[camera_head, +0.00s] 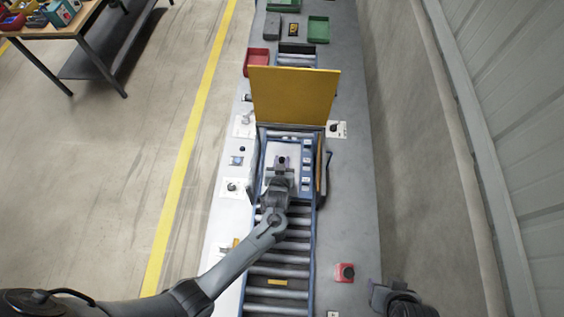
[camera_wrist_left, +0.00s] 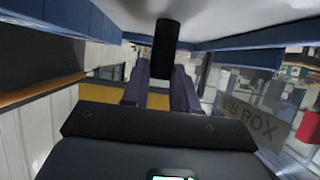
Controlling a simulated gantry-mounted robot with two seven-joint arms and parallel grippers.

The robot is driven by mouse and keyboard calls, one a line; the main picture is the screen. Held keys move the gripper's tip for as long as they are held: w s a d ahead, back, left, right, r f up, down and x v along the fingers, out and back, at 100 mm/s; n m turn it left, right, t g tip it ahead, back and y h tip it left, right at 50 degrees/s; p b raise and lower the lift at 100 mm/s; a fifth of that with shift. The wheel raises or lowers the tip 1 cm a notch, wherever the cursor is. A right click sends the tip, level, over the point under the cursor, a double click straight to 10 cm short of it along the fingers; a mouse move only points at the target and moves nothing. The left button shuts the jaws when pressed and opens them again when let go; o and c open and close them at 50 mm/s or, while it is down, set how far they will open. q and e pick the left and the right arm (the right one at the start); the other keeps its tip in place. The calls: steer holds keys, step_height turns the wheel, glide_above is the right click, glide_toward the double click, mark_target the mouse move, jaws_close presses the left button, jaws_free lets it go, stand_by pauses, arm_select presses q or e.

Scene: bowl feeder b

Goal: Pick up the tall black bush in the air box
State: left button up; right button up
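The tall black bush (camera_wrist_left: 167,45) is a dark cylinder standing on the pale floor of the blue-walled air box. Its dark round end (camera_head: 282,160) shows in the head view at the tip of my left gripper. In the left wrist view, the two fingers of my left gripper (camera_wrist_left: 163,78) lie on either side of the bush, close against it. I cannot tell whether they press on it. The blue-edged air box (camera_head: 262,152) sits on the roller conveyor. My right arm's end (camera_head: 395,297) is at the bottom right, with its fingers not clear.
A yellow panel (camera_head: 293,95) stands upright at the box's far side. Small blue parts (camera_head: 305,160) line the box's right side. Beyond are a red bin (camera_head: 256,62) and a green tray (camera_head: 318,30). A red button box (camera_head: 345,272) sits at the near right.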

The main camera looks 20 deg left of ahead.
arm_select(q)
jaws_close()
steer(key=shift+r, duration=0.1)
